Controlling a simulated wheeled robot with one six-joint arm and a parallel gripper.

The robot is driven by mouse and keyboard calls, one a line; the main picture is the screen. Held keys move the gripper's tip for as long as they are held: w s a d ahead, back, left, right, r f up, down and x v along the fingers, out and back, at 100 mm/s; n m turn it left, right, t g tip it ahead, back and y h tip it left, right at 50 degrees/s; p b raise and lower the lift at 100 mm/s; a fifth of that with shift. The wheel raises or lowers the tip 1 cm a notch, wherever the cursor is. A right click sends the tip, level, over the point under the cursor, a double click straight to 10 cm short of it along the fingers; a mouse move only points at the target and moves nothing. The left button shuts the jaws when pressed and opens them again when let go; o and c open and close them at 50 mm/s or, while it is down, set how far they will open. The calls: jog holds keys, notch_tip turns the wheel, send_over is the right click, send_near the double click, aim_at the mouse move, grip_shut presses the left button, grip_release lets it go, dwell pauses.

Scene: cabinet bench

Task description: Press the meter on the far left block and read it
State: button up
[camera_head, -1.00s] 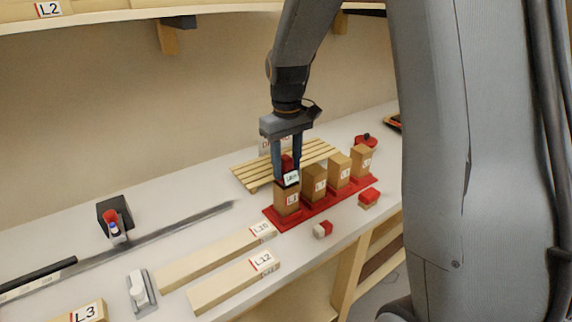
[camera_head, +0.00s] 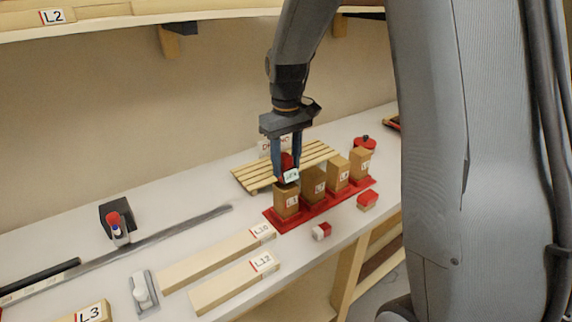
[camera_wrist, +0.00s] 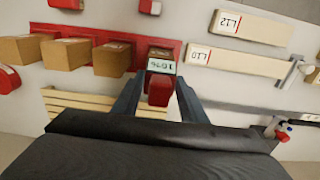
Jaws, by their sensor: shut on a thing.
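My gripper (camera_head: 287,168) is shut on a red meter (camera_head: 286,160) with a small pale display (camera_head: 291,176). The meter is upright over the far left block, the wooden one marked L1 (camera_head: 286,204). A thin gap seems to show above the block, but I cannot tell whether they touch. In the wrist view the meter (camera_wrist: 159,90) sits between the fingertips, its display (camera_wrist: 161,67) showing dark characters, perhaps 10%, too small to read surely. Block L1 is mostly hidden there. Several similar blocks stand to its right on the red base (camera_head: 318,209).
A slatted wooden rack (camera_head: 248,178) lies behind the blocks. A red-and-white piece (camera_head: 321,231) and a red-topped block (camera_head: 368,201) lie in front. Boards L10 (camera_head: 215,259) and L12 (camera_head: 233,284) lie to the left. A shelf hangs above.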

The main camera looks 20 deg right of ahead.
jog(key=shift+r+p, duration=1.85)
jog(key=shift+r, duration=0.8)
